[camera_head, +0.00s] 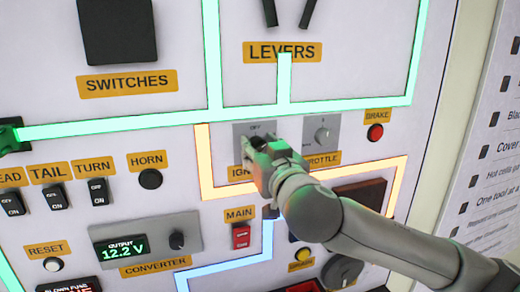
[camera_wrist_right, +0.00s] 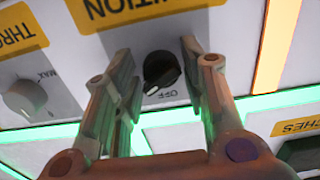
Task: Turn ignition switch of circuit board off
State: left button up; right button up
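The ignition switch is a black round knob (camera_wrist_right: 163,70) on a grey plate, with an upside-down OFF mark below it in the wrist view. The plate (camera_head: 241,132) shows in the head view, but my gripper hides its knob there. The yellow ignition label (camera_wrist_right: 140,8) is cut off at the top of the wrist view. My right gripper (camera_wrist_right: 160,72) is open, its fingers on either side of the knob with gaps visible. In the head view, the right gripper (camera_head: 262,158) is at the panel over the ignition plate. My left gripper is not in view.
The throttle knob (camera_head: 322,134) is close on the right, and the red brake button (camera_head: 375,132) is beyond it. The red main switch (camera_head: 241,236) is below. The levers (camera_head: 290,12) are above. The converter (camera_head: 146,244) is at lower left.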

jog(key=c, duration=0.5)
jog(key=shift+c, duration=0.2)
jog(key=shift+f+n, duration=0.1)
jog(key=shift+n, duration=0.3)
jog(key=shift+n+b, duration=0.3)
jog(key=shift+n, duration=0.6)
jog(key=n+p, duration=0.1)
jog(key=n, duration=0.3)
jog(key=shift+n, duration=0.3)
jog(key=n+p, duration=0.2)
jog(key=n, duration=0.2)
jog(key=shift+n, duration=0.3)
